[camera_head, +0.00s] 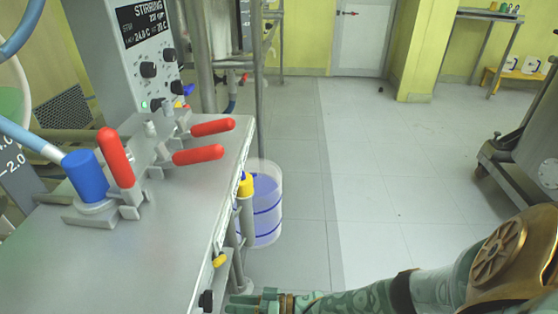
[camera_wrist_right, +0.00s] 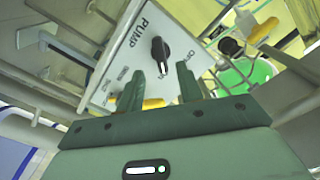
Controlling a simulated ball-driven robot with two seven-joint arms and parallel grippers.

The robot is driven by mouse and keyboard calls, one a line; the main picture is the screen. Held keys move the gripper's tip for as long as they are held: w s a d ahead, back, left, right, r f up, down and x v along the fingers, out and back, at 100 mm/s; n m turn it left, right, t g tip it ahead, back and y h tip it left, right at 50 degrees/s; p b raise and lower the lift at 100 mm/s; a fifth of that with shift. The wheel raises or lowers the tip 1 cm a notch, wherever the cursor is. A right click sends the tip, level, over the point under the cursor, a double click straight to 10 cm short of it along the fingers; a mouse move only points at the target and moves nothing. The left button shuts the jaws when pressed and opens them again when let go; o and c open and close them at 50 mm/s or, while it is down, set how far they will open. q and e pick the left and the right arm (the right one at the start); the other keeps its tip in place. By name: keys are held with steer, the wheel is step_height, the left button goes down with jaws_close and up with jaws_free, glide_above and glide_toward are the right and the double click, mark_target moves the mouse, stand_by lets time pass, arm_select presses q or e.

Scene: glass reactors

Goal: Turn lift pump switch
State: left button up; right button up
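In the right wrist view, a black rotary switch (camera_wrist_right: 160,55) sits on a pale panel (camera_wrist_right: 185,20) lettered "PUMP". In the head view my right gripper (camera_head: 250,302) is low beside the steel bench's right side. A black knob (camera_head: 206,300) there sticks out just left of it; I cannot tell if it is the same switch. My left gripper is not in view.
The steel bench (camera_head: 160,262) carries red-handled clamps (camera_head: 212,127) and a blue cap (camera_head: 84,174). A yellow knob (camera_head: 220,260) juts from its side. A clear drum (camera_head: 268,205) stands on the floor beyond. Open floor (camera_head: 375,200) lies right of the bench.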

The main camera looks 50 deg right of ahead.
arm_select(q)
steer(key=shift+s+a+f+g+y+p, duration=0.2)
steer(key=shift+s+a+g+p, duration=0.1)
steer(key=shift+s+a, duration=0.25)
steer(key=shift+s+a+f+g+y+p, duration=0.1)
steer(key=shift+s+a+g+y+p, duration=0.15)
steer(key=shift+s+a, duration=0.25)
arm_select(e)
steer(key=v, duration=1)
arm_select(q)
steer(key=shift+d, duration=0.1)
arm_select(e)
steer(key=shift+d, duration=0.1)
